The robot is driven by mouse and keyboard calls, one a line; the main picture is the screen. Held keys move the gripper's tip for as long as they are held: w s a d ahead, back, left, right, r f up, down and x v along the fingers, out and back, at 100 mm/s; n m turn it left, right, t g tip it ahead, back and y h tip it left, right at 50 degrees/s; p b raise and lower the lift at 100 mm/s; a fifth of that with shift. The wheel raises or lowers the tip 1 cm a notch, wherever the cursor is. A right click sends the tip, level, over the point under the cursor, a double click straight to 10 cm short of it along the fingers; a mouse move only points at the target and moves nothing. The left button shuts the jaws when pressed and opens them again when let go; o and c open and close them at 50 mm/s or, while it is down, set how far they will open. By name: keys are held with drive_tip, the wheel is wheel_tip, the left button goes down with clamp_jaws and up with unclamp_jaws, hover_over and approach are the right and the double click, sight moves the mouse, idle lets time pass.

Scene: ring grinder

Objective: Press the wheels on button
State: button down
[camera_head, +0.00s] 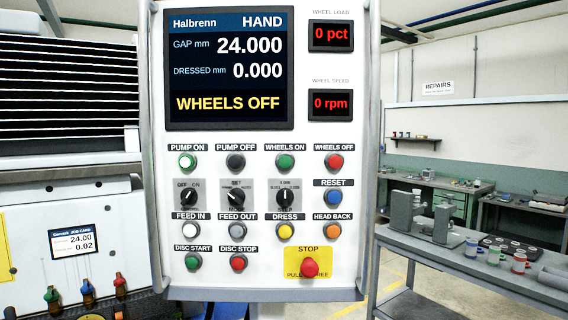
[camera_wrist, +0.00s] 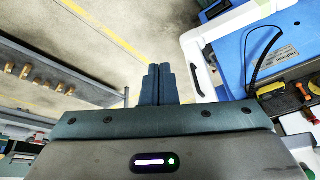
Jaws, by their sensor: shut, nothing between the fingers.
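The wheels on button (camera_head: 285,161) is a green round button in the top row of the control panel (camera_head: 262,220), under its WHEELS ON label. The red wheels off button (camera_head: 335,161) is to its right, and the dark pump off button (camera_head: 236,161) is to its left. The panel screen (camera_head: 230,70) reads HAND, gap 24.000, dressed 0.000 and WHEELS OFF. My gripper (camera_wrist: 159,72) shows only in the wrist view, shut and empty, with its fingers over bare floor. The panel is not recognisable in that view.
The wheel speed display (camera_head: 331,104) reads 0 rpm. A red stop button (camera_head: 310,267) sits low on the panel. A bench with tools (camera_head: 470,262) stands at the right. In the wrist view, a blue surface with tools (camera_wrist: 270,60) lies at the right.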

sight(291, 163)
drive_tip(key=w+a+r+t+y, duration=0.2)
drive_tip(key=w+r, duration=0.4)
drive_tip(key=r, duration=0.6)
drive_tip(key=w+a+r+n+t+y, duration=0.1)
drive_tip(key=w+a+r+y, duration=0.4)
drive_tip(key=r, duration=0.7)
drive_tip(key=w+a+r+n+t+y+b, duration=0.1)
drive_tip(key=w+a+r+t+y, duration=0.3)
drive_tip(key=r, duration=0.9)
drive_tip(key=x, duration=0.4)
drive_tip(key=shift+w+d+r, duration=0.2)
drive_tip(key=shift+w+r, duration=0.05)
drive_tip(key=shift+r, duration=0.05)
drive_tip(key=shift+w+p, duration=1.3)
drive_tip(key=shift+w, duration=3.1)
drive_tip(key=shift+w+a, duration=0.1)
drive_tip(key=shift+w, duration=0.35)
